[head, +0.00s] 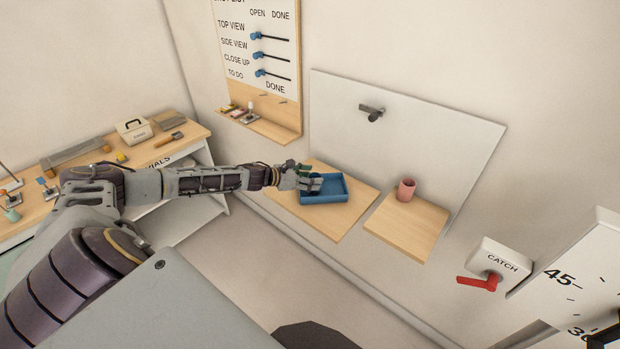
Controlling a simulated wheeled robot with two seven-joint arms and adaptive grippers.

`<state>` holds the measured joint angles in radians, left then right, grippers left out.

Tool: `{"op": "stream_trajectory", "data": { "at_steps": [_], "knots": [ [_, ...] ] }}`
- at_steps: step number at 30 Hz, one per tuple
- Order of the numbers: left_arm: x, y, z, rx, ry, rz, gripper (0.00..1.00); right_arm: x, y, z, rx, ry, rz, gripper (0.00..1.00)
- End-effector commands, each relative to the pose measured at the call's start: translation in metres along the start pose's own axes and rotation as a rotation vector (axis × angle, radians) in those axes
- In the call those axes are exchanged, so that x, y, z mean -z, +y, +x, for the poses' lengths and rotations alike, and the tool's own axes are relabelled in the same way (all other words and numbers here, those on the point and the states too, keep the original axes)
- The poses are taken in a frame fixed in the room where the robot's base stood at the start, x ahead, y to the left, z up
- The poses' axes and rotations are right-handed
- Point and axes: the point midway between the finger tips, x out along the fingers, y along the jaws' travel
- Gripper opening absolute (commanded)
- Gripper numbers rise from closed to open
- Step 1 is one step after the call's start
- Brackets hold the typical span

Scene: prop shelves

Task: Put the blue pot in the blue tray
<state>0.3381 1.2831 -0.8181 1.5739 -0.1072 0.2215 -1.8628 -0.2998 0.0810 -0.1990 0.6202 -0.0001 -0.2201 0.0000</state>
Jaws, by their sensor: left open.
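The blue tray (338,196) is a shallow rectangular box on the left wooden wall shelf. My left gripper (313,182) is open, with its fingers over the left part of the tray. A small dark blue shape shows between and beside the fingers at the tray. It may be the blue pot, but the gripper covers much of it, and I cannot tell whether it rests on the tray floor. My right gripper is not in view.
A pink cup (406,190) stands on the right wooden shelf (405,228). A grey panel with a dark peg (371,113) is behind the shelves. A red-handled catch (478,283) is at right. A cluttered bench (190,138) is at left.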

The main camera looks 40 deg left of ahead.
Motion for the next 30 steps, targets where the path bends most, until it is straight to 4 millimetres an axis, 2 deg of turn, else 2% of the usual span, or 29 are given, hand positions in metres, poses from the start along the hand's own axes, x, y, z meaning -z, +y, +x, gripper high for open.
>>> {"op": "stream_trajectory", "data": {
  "at_steps": [11, 30],
  "knots": [
    [-0.003, 0.000, -0.002, -0.001, 0.001, 0.000, 0.64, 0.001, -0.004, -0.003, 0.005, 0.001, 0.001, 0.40],
    [-0.001, 0.001, -0.026, -0.002, 0.001, -0.001, 0.64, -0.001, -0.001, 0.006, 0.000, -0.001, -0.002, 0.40]
  ]
}}
